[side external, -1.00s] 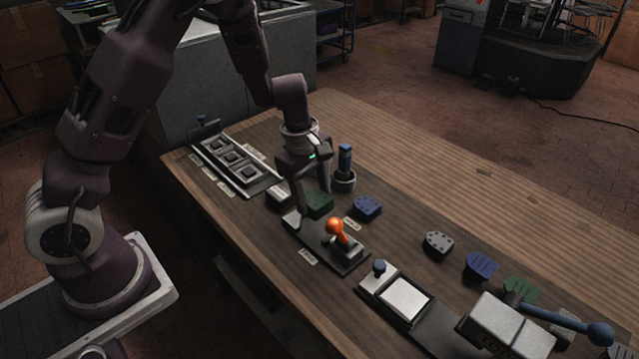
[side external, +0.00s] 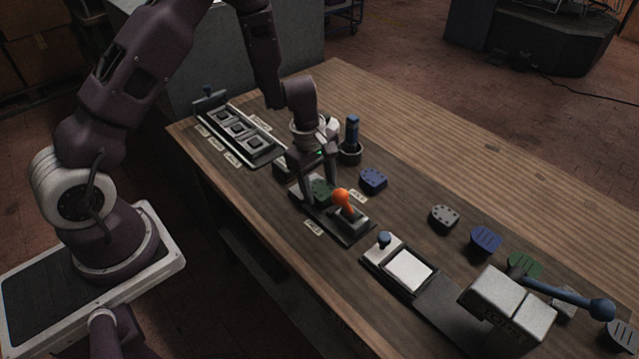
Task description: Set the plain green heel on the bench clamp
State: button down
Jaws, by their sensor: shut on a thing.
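A dark green heel (side external: 321,189) is between the fingers of my gripper (side external: 319,181), which is shut on it. The heel is at the far-left end of the bench clamp (side external: 331,219), a dark plate with a metal block and an orange-knobbed lever (side external: 343,198). It is low over the clamp's pale end, just behind the lever; I cannot tell if it touches. The fingers partly hide the heel, and its surface detail is too small to read.
A blue heel (side external: 373,180) and a blue-handled tool in a round holder (side external: 351,143) stand close to the right. A rack of square slots (side external: 239,131) lies behind left. A press (side external: 508,306), with several heels beside it, is front right.

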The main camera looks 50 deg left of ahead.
jog(key=shift+f, duration=0.55)
dwell(0.4)
jog(key=shift+c, duration=2.3)
grip_release()
jog(key=r, duration=0.7)
jog(key=shift+s+a, duration=0.3)
jog(key=shift+s, duration=0.05)
